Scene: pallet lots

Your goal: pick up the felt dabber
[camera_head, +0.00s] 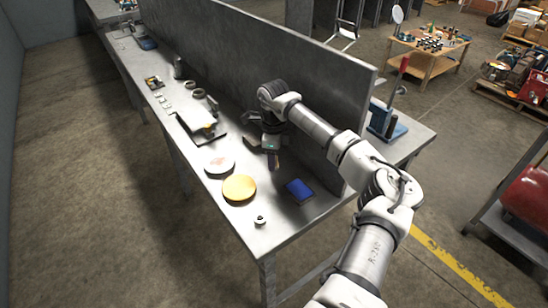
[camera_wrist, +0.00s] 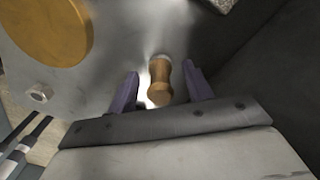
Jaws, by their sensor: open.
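The felt dabber (camera_wrist: 160,82) shows in the wrist view as a small waisted wooden handle with a pale end on the grey metal bench (camera_wrist: 110,62). Its rounded handle end points toward my gripper. My gripper (camera_wrist: 164,88) is open, with one purple finger on each side of the dabber and a visible gap on both sides. In the head view my gripper (camera_head: 272,160) reaches down over the bench beside the tall grey panel. I cannot make out the dabber there; my gripper or arm may hide it.
A yellow-orange disc (camera_head: 239,188), a pale disc (camera_head: 219,164), a metal nut (camera_head: 260,220) and a blue pad (camera_head: 299,190) lie around my gripper. A dark tray (camera_head: 198,129) lies farther back. The upright panel (camera_head: 300,80) stands close on the right.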

